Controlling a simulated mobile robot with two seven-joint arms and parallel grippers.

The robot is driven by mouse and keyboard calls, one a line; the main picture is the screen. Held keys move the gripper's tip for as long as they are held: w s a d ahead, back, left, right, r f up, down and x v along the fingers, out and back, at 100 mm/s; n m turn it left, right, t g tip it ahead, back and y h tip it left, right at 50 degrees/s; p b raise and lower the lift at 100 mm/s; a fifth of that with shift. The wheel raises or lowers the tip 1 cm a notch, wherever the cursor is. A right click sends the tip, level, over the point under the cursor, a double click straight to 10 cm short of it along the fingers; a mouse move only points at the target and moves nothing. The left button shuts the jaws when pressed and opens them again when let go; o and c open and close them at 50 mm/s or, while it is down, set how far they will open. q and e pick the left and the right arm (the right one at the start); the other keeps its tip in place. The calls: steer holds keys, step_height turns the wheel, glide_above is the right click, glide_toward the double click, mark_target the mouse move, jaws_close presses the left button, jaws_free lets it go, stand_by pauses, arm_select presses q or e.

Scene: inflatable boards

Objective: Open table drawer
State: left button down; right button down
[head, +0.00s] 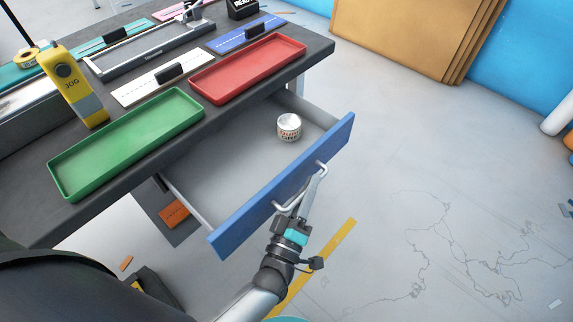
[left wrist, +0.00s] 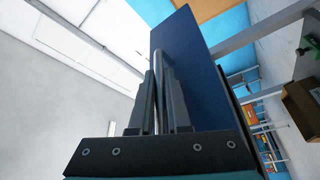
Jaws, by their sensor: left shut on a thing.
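The table drawer has a blue front (head: 232,226) and a grey inside, and it stands pulled well out from under the dark table (head: 150,82). A silver bar handle (head: 321,170) is fixed to its front. My left gripper (head: 289,207) is shut on the handle, near its lower left end in the head view. In the left wrist view the bar handle (left wrist: 158,95) runs between the two fingers, with the blue front (left wrist: 190,70) behind it. A small white patterned tin (head: 289,127) sits inside the drawer towards the back right. My right gripper is not seen.
A green tray (head: 62,178) and a red tray (head: 298,48) lie on the table near its edge. A yellow JOG device (head: 72,86) stands behind the green one. Brown panels (head: 400,35) lean at the back. The floor right of the drawer is mostly clear.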

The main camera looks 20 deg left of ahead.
arm_select(q)
steer(key=shift+s+d, duration=0.35)
steer(key=shift+d, duration=0.5)
steer(key=shift+s+d, duration=0.35)
steer(key=shift+d, duration=0.45)
steer(key=shift+s+d, duration=0.35)
steer(key=shift+d, duration=0.5)
steer(key=c, duration=1.2)
jaws_free()
steer(key=shift+o, duration=0.2)
steer(key=shift+s+f, duration=0.1)
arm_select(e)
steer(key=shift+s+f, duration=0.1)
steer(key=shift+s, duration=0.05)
